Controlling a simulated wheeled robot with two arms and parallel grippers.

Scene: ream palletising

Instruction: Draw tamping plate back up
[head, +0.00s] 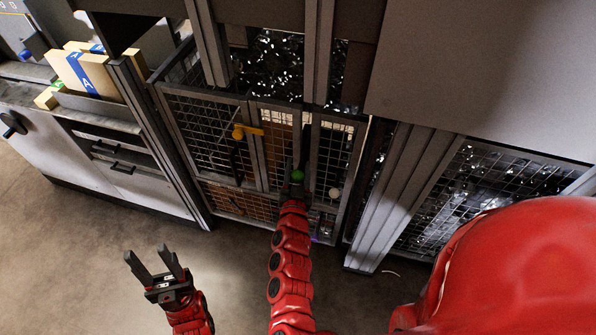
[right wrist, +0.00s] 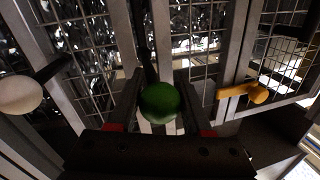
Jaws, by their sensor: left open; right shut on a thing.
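A green ball knob (head: 298,175) on a dark lever stands at the front of a mesh-doored machine. My right gripper (head: 297,182) is shut on this knob. In the right wrist view the green knob (right wrist: 160,102) sits between the two fingers of my right gripper (right wrist: 160,108), with the dark lever running up behind it. I cannot pick out the tamping plate in either view. My left gripper (head: 146,256) is open and empty, low over the floor at the lower left, away from the machine.
A yellow handle (head: 247,131) is on the mesh door left of the green knob, and a white ball knob (head: 335,193) is to its right. Shiny shredded material (head: 275,65) shows behind the mesh. A counter with wrapped reams (head: 88,72) stands at left. The floor (head: 90,260) at lower left is clear.

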